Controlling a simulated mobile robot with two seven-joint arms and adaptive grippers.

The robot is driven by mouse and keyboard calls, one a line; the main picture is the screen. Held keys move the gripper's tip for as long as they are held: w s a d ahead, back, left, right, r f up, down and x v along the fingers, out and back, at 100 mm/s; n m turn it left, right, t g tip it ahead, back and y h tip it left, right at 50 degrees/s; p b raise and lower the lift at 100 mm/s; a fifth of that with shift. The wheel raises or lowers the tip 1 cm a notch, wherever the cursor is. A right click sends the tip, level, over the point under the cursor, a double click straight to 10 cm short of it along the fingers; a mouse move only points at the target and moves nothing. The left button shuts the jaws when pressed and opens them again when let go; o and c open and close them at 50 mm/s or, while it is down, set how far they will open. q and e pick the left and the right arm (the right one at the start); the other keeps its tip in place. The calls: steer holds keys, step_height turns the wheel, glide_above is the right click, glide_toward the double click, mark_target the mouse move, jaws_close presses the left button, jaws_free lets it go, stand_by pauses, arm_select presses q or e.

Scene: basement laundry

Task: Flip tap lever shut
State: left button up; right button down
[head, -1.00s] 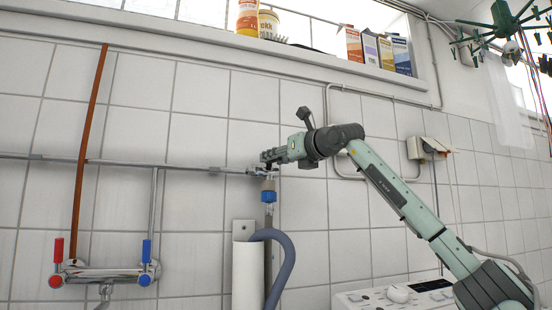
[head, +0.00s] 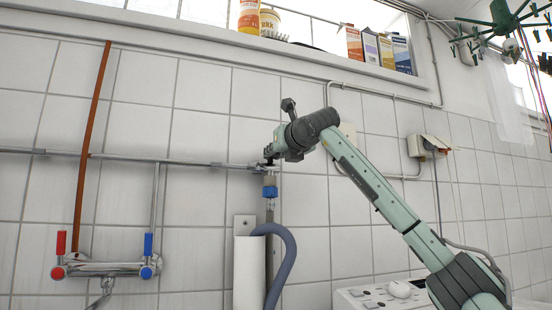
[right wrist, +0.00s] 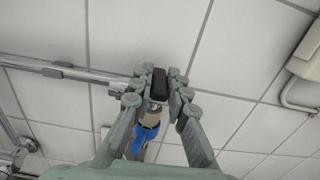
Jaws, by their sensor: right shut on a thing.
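The tap sits on the wall pipe, with a blue hose connector (head: 270,188) below it in the head view. In the right wrist view the connector (right wrist: 140,138) shows below the tap's metal body (right wrist: 152,113). The tap's black lever (right wrist: 158,84) stands between the fingers of my right gripper (right wrist: 160,80), which is shut on it. In the head view my right gripper (head: 270,156) is at the tap and hides most of the lever. My left gripper is not in view.
A horizontal pipe (head: 200,163) runs left along the tiled wall. A mixer with red and blue handles (head: 105,268) is at lower left. A grey hose (head: 288,255) and white pipe (head: 248,272) hang below the tap. A white machine (head: 385,297) stands at lower right.

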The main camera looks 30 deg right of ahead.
stand_by(0.3)
steer(key=c, duration=1.5)
jaws_free()
steer(key=shift+s, duration=0.1)
steer(key=v, duration=1.2)
steer(key=shift+a, duration=0.1)
